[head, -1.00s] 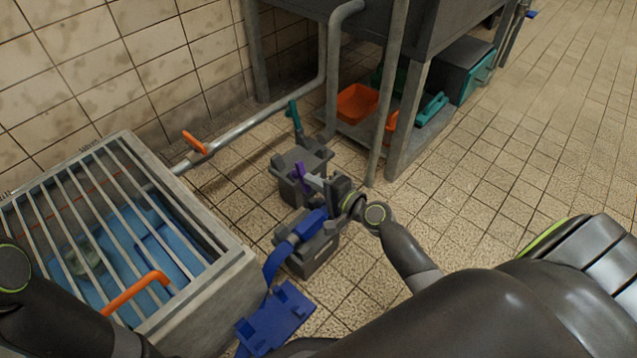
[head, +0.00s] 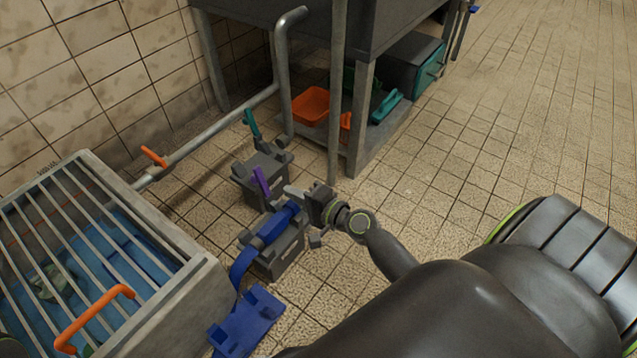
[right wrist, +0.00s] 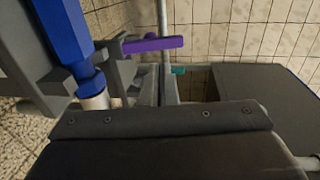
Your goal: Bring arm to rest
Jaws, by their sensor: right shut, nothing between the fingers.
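My right arm reaches in from the lower right of the head view. Its gripper (head: 290,190) is shut and empty, just above and right of the blue pipe (head: 278,222) on the front grey pump block (head: 282,255). A purple lever (head: 262,181) stands on the rear grey block (head: 250,192), left of the fingertips and apart from them in the picture. In the right wrist view, the purple lever (right wrist: 152,44) lies ahead and the blue pipe (right wrist: 68,35) is at left. My left gripper is out of view.
A grated basin (head: 185,310) with an orange handle (head: 95,312) stands at left. A blue base plate (head: 245,322) lies on the floor. A grey bench (head: 358,120) with an orange tray (head: 311,106) stands behind. The tiled floor at right (head: 500,140) is open.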

